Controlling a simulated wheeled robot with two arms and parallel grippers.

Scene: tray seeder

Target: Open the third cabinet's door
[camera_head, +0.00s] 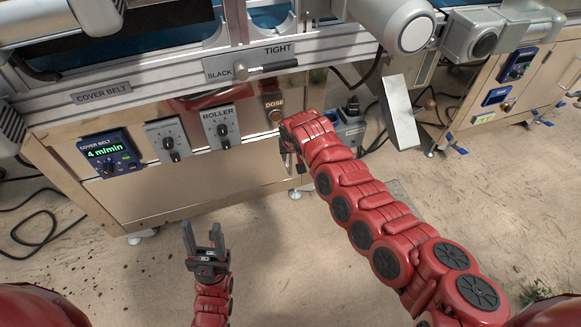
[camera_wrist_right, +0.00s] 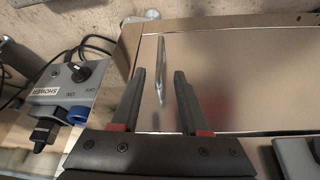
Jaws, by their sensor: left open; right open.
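The cabinet door (camera_head: 190,188) is a flat tan metal panel below the control boxes. It also fills much of the right wrist view (camera_wrist_right: 240,80). A thin metal handle (camera_wrist_right: 162,58) stands out from the panel near its edge. My right gripper (camera_wrist_right: 160,72) is open, with one finger on each side of the handle; I cannot tell whether either touches it. In the head view the right arm mostly hides that gripper and the handle. The door appears closed. My left gripper (camera_head: 201,230) is open and empty, above the floor in front of the cabinet.
A cover belt control (camera_head: 105,152), a roller dial (camera_head: 220,126) and a dose knob (camera_head: 275,103) sit above the door. A grey shower switch box (camera_wrist_right: 75,85) stands beside the cabinet, with cables behind. The floor in front is clear.

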